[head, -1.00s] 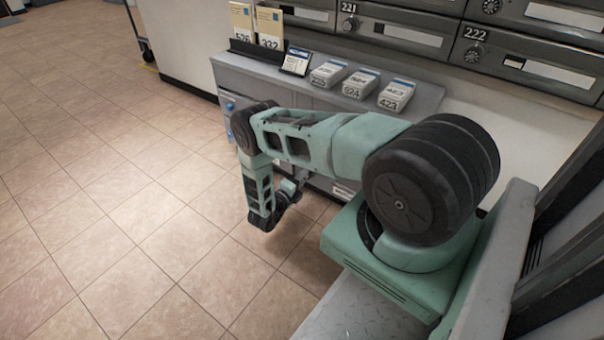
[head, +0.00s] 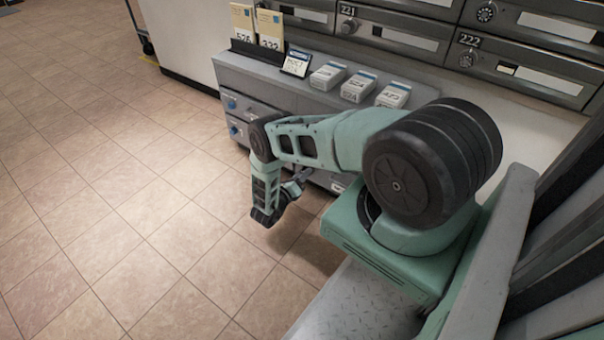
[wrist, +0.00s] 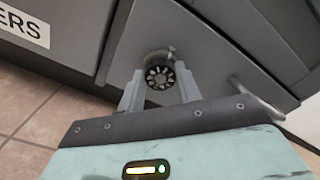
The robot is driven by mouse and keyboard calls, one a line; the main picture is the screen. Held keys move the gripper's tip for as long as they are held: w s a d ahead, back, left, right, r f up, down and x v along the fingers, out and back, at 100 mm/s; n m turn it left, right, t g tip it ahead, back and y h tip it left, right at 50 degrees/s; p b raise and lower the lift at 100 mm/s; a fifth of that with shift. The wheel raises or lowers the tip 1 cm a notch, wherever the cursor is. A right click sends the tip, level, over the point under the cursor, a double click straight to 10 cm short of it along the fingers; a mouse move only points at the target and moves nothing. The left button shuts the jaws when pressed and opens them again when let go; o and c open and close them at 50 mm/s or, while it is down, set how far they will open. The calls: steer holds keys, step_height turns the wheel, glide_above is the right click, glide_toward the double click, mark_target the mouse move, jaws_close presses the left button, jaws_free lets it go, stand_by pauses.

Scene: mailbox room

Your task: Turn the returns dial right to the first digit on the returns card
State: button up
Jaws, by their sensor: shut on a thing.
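In the wrist view a small round dial (wrist: 159,77) with a dark face and pale marks around it sits on a grey cabinet front. My gripper (wrist: 160,86) has one finger on each side of the dial and is shut on it. The digits are too small to read. I cannot tell which is the returns card.
In the wrist view a bar handle (wrist: 257,98) lies right of the dial and a white label (wrist: 25,24) ending in "ERS" is at upper left. Tiled floor (head: 110,210) is clear at left.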

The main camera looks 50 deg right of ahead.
stand_by(0.4)
steer(key=o, duration=1)
